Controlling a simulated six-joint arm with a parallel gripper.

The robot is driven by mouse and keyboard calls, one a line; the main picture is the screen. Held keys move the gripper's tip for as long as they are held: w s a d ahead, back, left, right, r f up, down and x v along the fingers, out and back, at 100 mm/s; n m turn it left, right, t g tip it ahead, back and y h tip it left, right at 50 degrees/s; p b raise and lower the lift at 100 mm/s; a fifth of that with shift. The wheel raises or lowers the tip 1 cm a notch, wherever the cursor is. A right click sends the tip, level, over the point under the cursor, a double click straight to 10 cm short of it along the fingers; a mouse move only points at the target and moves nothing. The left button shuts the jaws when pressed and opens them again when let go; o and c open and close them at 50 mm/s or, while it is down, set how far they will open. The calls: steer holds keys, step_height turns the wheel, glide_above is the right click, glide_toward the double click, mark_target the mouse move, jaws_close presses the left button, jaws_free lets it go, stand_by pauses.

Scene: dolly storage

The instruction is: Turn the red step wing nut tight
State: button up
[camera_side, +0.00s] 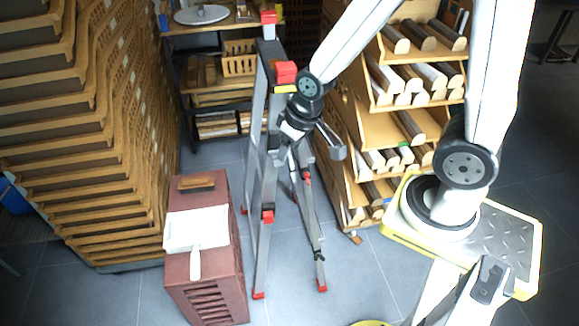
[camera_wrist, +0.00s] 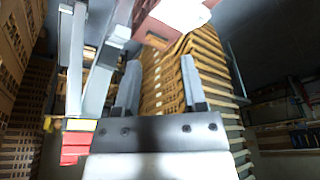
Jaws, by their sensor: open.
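A grey stepladder (camera_side: 261,150) with red caps and red feet stands in the middle of the side view. Its red top end (camera_side: 286,72) has a yellow strip under it; a red end also shows at lower left in the wrist view (camera_wrist: 75,147). A small red part (camera_side: 307,178) sits on a ladder leg; I cannot tell whether it is the wing nut. My gripper (camera_side: 312,152) is beside the ladder, below its top. In the wrist view my gripper (camera_wrist: 159,73) has its fingers apart and nothing between them. The ladder legs (camera_wrist: 98,85) lie left of the fingers.
A red-brown box (camera_side: 207,270) with a white dustpan-like object (camera_side: 196,230) stands left of the ladder. Stacked wooden crates (camera_side: 75,120) fill the left. A wooden rack (camera_side: 365,130) of rolls is close behind my gripper. Grey floor (camera_side: 350,285) is open in front.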

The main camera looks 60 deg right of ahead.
steer(key=w+a+f+m+t, duration=0.2)
steer(key=w+f+m+t, duration=0.1)
steer(key=w+f, duration=0.7)
steer(key=m+t+h, duration=0.3)
steer(key=t+h, duration=0.4)
steer(key=h, duration=0.6)
glide_toward(307, 177)
steer(key=x, duration=0.2)
steer(key=shift+f, duration=0.1)
steer(key=shift+d, duration=0.1)
steer(key=shift+x, duration=3.85)
steer(key=shift+f, duration=0.15)
steer(key=shift+c, duration=0.2)
